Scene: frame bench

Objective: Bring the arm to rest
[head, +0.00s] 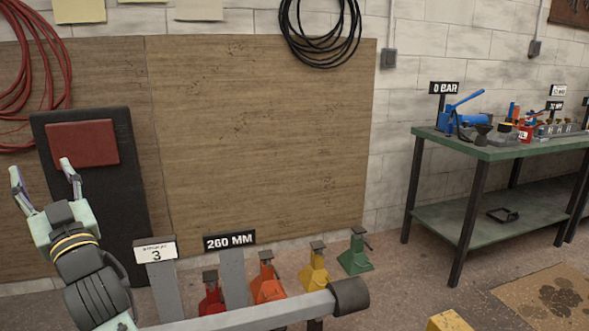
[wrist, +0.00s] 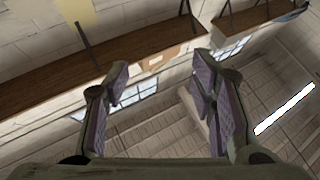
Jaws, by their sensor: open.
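My gripper (head: 42,177) is raised at the left of the head view, in front of a dark padded board with a dark red panel (head: 83,143). Its two fingers are spread and point up, with nothing between them. In the wrist view my gripper (wrist: 162,95) is also open and empty, with the wall, a brown shelf or beam (wrist: 130,55) and windows far beyond it. The lower part of my arm runs out of the head view at the bottom left.
Red, orange, yellow and green jack stands (head: 355,252) stand in a row on the floor behind a grey bar (head: 245,312). A green workbench (head: 480,147) with tools and a blue pump (head: 460,113) stands at the right.

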